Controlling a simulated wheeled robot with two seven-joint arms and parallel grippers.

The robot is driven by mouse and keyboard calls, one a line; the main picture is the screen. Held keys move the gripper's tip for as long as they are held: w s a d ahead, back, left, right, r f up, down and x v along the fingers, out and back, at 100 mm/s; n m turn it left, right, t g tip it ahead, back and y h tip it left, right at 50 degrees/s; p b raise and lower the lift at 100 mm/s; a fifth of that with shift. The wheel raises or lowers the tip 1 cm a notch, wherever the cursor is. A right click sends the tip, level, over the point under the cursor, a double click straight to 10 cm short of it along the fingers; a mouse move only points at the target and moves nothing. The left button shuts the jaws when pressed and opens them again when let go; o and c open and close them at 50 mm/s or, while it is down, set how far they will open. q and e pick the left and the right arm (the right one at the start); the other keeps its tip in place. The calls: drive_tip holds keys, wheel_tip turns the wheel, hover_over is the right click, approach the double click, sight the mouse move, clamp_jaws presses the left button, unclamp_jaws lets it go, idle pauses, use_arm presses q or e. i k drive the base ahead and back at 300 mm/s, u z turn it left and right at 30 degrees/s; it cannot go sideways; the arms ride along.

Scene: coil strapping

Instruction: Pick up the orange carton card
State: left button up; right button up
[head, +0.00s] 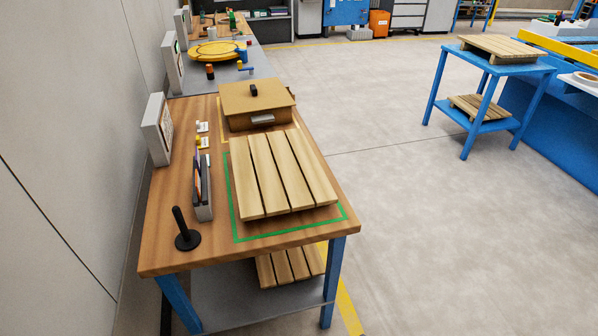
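A narrow grey upright holder (204,200) stands on the left part of the wooden bench, beside the slatted pallet. Thin cards stand in it, seen nearly edge-on. A small orange patch (198,176) shows among them, next to darker ones. It may be the orange carton card, but it is too small to tell for sure. Neither of my grippers is in view.
A wooden pallet (282,172) lies inside a green outline on the bench (165,232). A brown carton (257,104) sits behind it. A black post on a round base (185,232) stands at the front left.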

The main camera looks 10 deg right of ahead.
sight(197, 182)
drive_tip(key=z, duration=0.3)
drive_tip(key=i, duration=1)
drive_tip(key=u, duration=0.05)
